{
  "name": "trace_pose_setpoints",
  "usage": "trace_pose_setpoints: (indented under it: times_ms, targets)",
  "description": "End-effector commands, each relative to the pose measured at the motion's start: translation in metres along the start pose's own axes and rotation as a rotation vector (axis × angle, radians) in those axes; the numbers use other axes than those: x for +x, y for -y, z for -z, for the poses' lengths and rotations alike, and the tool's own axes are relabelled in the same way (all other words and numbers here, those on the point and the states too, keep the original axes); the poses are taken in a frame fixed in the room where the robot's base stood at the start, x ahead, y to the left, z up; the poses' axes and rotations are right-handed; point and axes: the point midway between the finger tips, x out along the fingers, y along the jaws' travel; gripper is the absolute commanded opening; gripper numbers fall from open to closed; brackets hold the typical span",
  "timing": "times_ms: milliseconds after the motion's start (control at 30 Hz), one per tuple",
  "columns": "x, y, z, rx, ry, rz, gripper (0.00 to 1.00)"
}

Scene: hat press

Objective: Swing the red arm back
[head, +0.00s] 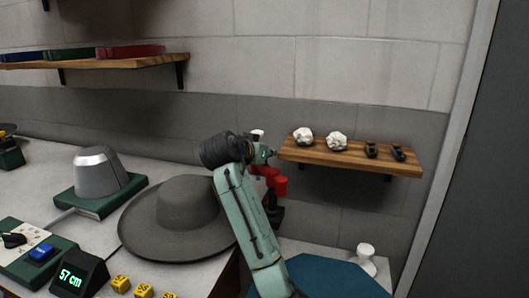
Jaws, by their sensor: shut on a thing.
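The red arm (279,186) shows as short red pieces above a dark stand, just right of my forearm and behind the hat. My gripper (264,156) is at the top of these red pieces, beyond my dark wrist. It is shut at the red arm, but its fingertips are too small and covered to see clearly. My forearm hides part of the stand and the right edge of the hat brim. The wide grey hat (188,205) lies on the bench, left of my forearm.
A wooden shelf (345,158) with white lumps and small dark items is on the wall to the right. A metal hat block (98,172) on a green base, a control box (24,252) and a "57 cm" display (78,274) stand left. A blue round top (325,280) is in front.

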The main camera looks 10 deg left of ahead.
Motion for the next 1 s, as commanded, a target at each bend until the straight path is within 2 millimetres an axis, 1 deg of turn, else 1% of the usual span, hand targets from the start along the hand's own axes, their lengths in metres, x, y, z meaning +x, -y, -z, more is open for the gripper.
trace_pose_setpoints:
  times_ms: [133, 167, 467, 800, 867, 1000]
  targets:
    - [0.001, -0.001, -0.002, -0.001, 0.004, -0.002, 0.00]
    - [0.001, -0.001, -0.002, -0.001, 0.004, -0.002, 0.22]
    - [0.001, -0.001, -0.001, -0.001, 0.002, -0.001, 0.42]
    - [-0.002, -0.001, 0.001, 0.001, 0.000, -0.002, 0.42]
    - [-0.006, -0.001, 0.001, 0.000, -0.001, -0.001, 0.42]
    - [-0.024, 0.001, 0.001, 0.000, -0.002, 0.003, 0.42]
